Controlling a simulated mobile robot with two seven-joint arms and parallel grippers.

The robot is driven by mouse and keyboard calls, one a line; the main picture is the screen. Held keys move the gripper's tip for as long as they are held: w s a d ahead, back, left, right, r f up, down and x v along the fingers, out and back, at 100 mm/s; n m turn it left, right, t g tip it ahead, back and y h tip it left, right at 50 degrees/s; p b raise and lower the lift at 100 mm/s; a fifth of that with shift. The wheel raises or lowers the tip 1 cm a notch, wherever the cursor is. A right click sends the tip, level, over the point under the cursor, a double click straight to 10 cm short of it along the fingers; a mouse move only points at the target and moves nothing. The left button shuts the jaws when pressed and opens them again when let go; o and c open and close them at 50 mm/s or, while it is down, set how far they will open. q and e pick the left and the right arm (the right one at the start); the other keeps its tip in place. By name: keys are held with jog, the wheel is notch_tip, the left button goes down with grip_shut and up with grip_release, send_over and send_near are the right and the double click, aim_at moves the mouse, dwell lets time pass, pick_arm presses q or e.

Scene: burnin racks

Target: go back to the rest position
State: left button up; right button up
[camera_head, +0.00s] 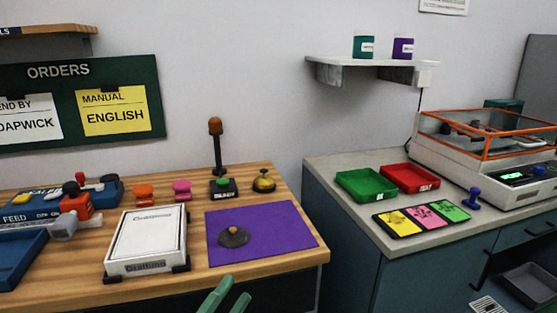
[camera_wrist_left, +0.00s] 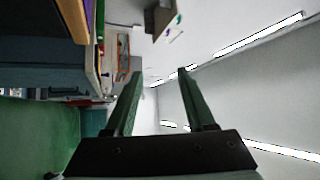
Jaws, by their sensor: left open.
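My left gripper (camera_head: 226,296) shows only as two green fingertips at the bottom edge of the head view, in front of the wooden bench. In the left wrist view its two green fingers (camera_wrist_left: 160,72) stand apart with nothing between them. The gripper is open and empty, and it touches nothing that I can see. My right gripper is in neither view.
The wooden bench (camera_head: 322,252) holds a purple mat (camera_head: 280,230) with a dark round piece (camera_head: 234,236), a white boxed stack (camera_head: 146,240) and a blue tray (camera_head: 18,262). A grey counter (camera_head: 335,164) with green (camera_head: 366,184) and red trays (camera_head: 409,177) stands right, past a gap.

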pick_arm(q)
jog(key=s+a+f+n+g+y, duration=0.1)
jog(key=a+f+n+y, duration=0.15)
jog(key=f+n, duration=0.35)
jog(key=s+a+f+n+g+y, duration=0.1)
jog(key=f+n+g+y, duration=0.2)
jog(key=f, duration=0.4)
jog(key=s+a+f+n+g+y+p, duration=0.1)
jog(key=s+f+n+g, duration=0.2)
jog(key=s+f+n, duration=0.4)
jog(key=s+a+f+n+g+y, duration=0.25)
jog(key=s+f, duration=0.35)
jog(key=f, duration=0.4)
notch_tip(320, 180, up, 13)
jog(key=a+p, duration=0.2)
jog(key=p, duration=1.4)
jog(key=shift+s+p, duration=0.15)
jog(key=shift+p, duration=0.25)
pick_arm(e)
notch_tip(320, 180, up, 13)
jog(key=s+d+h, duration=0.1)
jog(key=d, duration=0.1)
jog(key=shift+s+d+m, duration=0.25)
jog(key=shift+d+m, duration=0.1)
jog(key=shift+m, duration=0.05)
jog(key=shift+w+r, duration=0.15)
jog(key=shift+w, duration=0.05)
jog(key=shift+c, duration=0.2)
